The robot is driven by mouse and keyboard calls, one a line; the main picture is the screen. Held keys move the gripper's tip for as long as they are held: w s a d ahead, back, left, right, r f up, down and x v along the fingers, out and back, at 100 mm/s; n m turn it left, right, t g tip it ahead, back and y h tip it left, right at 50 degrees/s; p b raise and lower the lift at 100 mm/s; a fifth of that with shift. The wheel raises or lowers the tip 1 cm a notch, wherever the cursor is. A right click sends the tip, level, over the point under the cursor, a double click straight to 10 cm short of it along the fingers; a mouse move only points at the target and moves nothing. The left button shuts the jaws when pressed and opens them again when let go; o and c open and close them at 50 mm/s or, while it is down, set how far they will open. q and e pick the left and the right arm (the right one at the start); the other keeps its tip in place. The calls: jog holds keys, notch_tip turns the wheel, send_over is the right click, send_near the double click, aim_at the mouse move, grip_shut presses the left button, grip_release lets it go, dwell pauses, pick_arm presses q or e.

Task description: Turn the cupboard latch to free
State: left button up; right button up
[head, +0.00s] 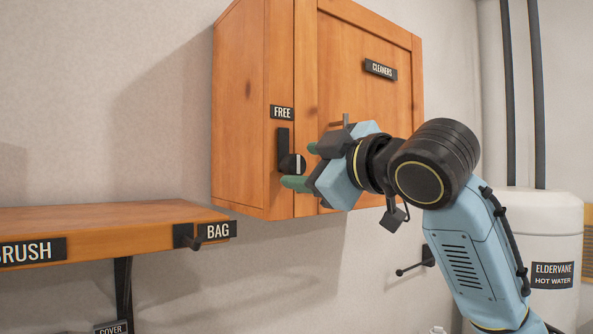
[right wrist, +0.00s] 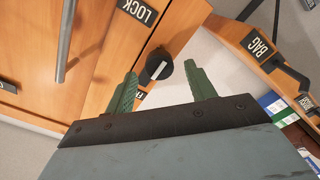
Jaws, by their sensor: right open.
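The wooden cupboard (head: 240,130) hangs on the wall. Its latch (head: 291,163) has a round black knob with a white mark, on a dark plate under a FREE label (head: 282,112). My right gripper (head: 304,166) is in front of the latch, its green fingers apart, one higher and one lower. In the right wrist view the knob (right wrist: 159,65) lies just beyond and between the open fingers of the right gripper (right wrist: 163,84). I cannot tell whether they touch it. A LOCK label (right wrist: 138,10) also shows there. My left gripper is not in view.
A wooden shelf (head: 110,215) with BRUSH and BAG labels and a hook (head: 187,237) stands at the lower left. A white hot water tank (head: 535,225) and dark pipes are at the right. A grey bar handle (right wrist: 66,40) is on the cupboard door.

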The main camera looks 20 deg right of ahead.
jog(key=b+v, duration=0.2)
jog(key=v, duration=0.8)
